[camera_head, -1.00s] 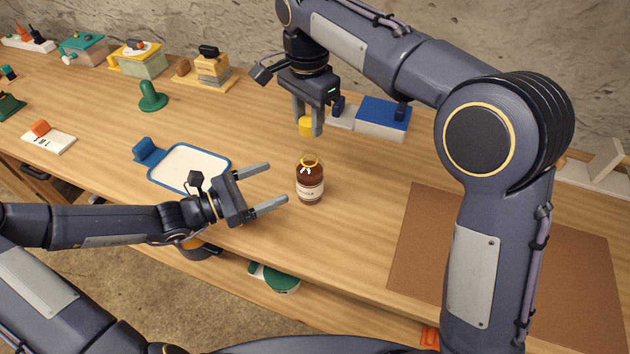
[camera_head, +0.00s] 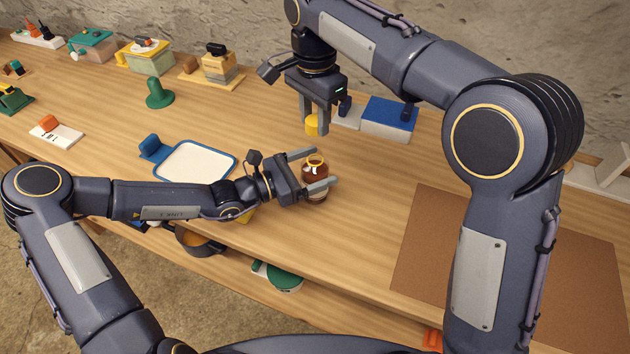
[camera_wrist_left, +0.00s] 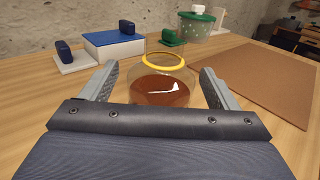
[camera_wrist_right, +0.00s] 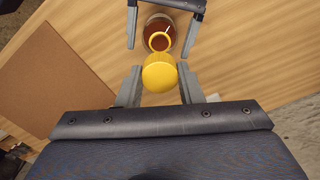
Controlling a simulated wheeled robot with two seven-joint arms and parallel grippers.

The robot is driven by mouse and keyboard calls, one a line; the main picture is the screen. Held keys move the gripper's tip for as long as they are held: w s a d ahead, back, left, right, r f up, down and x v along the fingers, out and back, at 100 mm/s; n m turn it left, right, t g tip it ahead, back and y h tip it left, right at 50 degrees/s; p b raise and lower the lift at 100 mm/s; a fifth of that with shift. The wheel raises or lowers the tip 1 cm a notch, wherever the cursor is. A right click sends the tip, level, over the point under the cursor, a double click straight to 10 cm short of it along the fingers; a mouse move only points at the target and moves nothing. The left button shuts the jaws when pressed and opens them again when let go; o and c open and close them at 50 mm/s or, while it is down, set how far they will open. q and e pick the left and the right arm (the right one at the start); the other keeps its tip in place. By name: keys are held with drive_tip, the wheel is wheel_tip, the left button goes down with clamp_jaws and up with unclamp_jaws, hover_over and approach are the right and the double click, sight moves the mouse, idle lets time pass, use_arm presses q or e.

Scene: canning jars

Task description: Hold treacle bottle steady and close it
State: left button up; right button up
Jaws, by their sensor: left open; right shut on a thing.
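The treacle bottle (camera_head: 315,168) stands upright and uncapped on the table, brown with a yellow ring at its mouth. In the left wrist view its glass body (camera_wrist_left: 165,88) is between the fingers. My left gripper (camera_head: 315,168) is open, one finger on each side of the bottle, with gaps visible in the left wrist view. My right gripper (camera_head: 316,128) is shut on the yellow lid (camera_head: 311,124) and holds it above the table, behind the bottle in the head view. The lid (camera_wrist_right: 160,72) also shows between the right fingers in the right wrist view.
A white tray with a blue rim (camera_head: 236,158) lies left of the bottle. A blue-topped box (camera_head: 390,116) stands behind. A brown mat (camera_head: 420,230) lies to the right. A green knob-like object (camera_head: 159,94) and several containers stand at the back left.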

use_arm(q)
drive_tip(key=shift+x, duration=0.85)
drive_tip(key=c, duration=1.4)
drive_tip(key=shift+c, duration=0.2)
use_arm(e)
hover_over(315, 154)
drive_tip(key=shift+f, duration=2.5)
